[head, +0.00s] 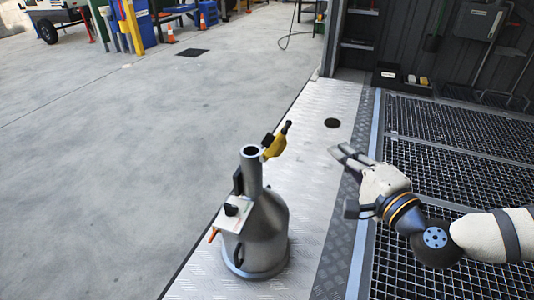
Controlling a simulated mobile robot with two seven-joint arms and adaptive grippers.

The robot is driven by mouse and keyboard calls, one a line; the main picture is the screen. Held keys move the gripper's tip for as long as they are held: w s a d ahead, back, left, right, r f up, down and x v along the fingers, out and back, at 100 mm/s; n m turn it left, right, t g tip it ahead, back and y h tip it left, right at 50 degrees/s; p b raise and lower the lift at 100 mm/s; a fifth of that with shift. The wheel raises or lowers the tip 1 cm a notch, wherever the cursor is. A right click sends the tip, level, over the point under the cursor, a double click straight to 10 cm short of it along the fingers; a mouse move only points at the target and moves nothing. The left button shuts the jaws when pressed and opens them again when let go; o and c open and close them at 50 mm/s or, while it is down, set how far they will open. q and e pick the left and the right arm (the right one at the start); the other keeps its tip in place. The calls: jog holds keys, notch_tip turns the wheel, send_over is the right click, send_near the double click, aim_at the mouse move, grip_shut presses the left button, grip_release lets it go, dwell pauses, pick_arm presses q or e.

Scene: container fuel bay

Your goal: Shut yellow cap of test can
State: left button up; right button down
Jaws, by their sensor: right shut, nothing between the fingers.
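The test can (262,235) is a grey metal can with a tall narrow neck, standing upright on the tread-plate strip. Its mouth (250,151) shows as a dark open hole. The yellow cap (275,146) is swung out to the right of the mouth, with a black piece at its upper end, and does not cover the hole. My right gripper (346,157) is to the right of the cap, clearly apart from it, with its fingers pointing left. It is shut and empty. My left gripper is not in view.
The tread plate (310,105) has a dark round hole (332,123) behind the gripper. Metal grating (450,130) lies to the right. A black bin (387,75) stands at the back.

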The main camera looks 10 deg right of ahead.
aim_at(277, 139)
jog(key=w+a+b, duration=0.2)
jog(key=w+a, duration=0.3)
jog(key=w, duration=0.4)
jog(key=shift+w+f, duration=0.35)
jog(key=shift+r, duration=0.1)
jog(key=shift+w+a+r+p, duration=0.1)
jog(key=shift+a+r+p, duration=0.25)
jog(key=shift+p, duration=0.5)
